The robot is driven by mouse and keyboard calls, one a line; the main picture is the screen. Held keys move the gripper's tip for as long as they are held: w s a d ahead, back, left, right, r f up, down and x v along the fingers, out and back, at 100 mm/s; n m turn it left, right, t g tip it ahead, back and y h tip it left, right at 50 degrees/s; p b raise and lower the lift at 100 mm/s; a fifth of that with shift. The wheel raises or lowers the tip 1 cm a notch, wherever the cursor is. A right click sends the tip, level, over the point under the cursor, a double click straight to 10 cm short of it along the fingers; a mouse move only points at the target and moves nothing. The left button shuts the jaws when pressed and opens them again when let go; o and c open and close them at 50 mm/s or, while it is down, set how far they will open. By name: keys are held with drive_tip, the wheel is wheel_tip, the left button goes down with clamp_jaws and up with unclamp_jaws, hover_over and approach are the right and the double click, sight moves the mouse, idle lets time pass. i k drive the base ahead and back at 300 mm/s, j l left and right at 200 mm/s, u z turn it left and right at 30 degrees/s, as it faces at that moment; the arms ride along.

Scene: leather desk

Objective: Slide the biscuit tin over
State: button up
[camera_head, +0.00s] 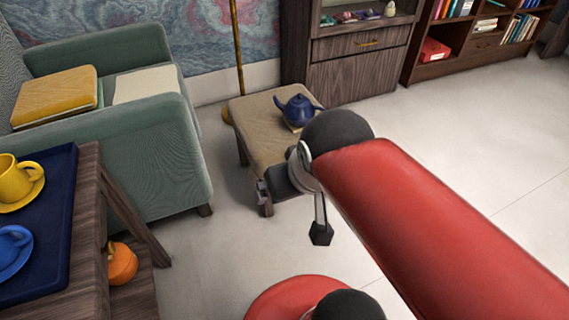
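I cannot make out a biscuit tin in this view. My gripper (290,212) hangs in front of the small wooden side table (252,122), at the end of my red arm. A grey part shows at its left and a dark-tipped part hangs lower right. The view does not show clearly whether it is open or shut, and nothing is visibly held. My arm hides the right part of the side table.
A blue teapot (298,108) stands on the side table. A green armchair (150,140) holds a yellow cushion-like item (55,95). At left, a wooden desk (88,210) bears a blue tray (62,185) with cups. Pale floor is clear at right.

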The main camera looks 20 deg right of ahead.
sight(127, 275)
drive_tip(key=u, duration=1.5)
